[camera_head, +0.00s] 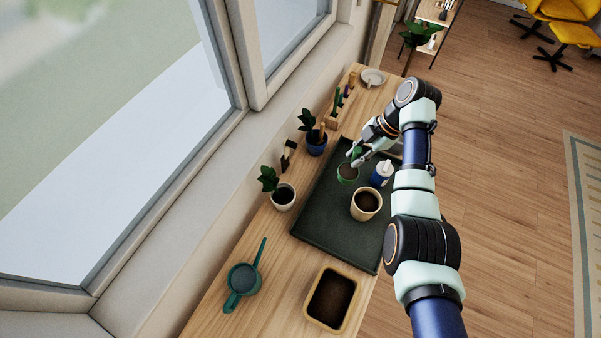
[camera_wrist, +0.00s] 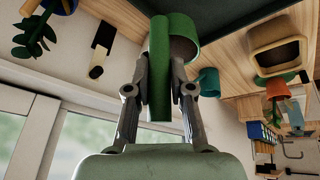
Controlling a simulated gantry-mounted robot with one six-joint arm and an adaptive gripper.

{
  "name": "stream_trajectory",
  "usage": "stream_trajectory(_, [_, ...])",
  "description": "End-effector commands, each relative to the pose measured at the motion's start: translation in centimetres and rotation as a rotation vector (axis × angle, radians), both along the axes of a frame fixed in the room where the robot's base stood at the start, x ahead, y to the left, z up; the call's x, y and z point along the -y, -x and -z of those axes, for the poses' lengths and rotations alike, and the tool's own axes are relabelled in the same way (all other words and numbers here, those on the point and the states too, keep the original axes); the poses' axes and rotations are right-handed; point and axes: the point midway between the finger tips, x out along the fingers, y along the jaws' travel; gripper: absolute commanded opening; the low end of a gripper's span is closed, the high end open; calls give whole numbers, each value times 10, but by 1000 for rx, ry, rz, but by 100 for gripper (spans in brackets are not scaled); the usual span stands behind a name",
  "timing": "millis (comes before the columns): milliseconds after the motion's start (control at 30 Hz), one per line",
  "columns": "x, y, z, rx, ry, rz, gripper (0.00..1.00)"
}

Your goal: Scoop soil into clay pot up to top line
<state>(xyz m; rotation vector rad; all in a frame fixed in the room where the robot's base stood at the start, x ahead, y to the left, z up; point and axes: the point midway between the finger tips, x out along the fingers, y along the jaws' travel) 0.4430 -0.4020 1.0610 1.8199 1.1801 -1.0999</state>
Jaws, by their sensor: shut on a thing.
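My gripper (camera_head: 358,158) is shut on the handle of a green scoop (camera_head: 347,174), over the far part of the dark green tray (camera_head: 310,232). The scoop's cup looks upright in the head view, with dark material inside. The wrist view shows the green handle (camera_wrist: 160,75) between my fingers. The cream clay pot (camera_head: 366,212) stands upright on the tray, nearer the camera than the scoop and apart from it. Dark soil shows inside the pot; its top line cannot be made out. A tan square tub of soil (camera_head: 331,300) stands at the table's near end.
A blue and white bottle (camera_head: 382,174) stands close right of the scoop. A teal watering can (camera_head: 243,279) is at the near left. Potted plants (camera_head: 284,198) (camera_head: 316,145) line the window side. Bare wood lies between watering can and tray.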

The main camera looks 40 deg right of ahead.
Motion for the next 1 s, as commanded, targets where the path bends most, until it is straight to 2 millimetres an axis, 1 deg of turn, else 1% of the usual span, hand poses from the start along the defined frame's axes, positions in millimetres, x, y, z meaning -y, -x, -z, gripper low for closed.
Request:
stream_trajectory(33, [18, 15, 12, 0, -1, -51, 0])
stream_trajectory(100, [35, 34, 12, -1, 1, -123, 0])
stream_trajectory(200, [48, 53, 9, -1, 1, -193, 0])
stream_trajectory(300, [53, 61, 7, -2, 1, -228, 0])
stream_trajectory(433, [54, 63, 4, -1, 1, -237, 0])
stream_trajectory(567, [54, 62, 7, -1, 2, -236, 0])
stream_trajectory(1000, [54, 62, 25, -1, 2, -235, 0])
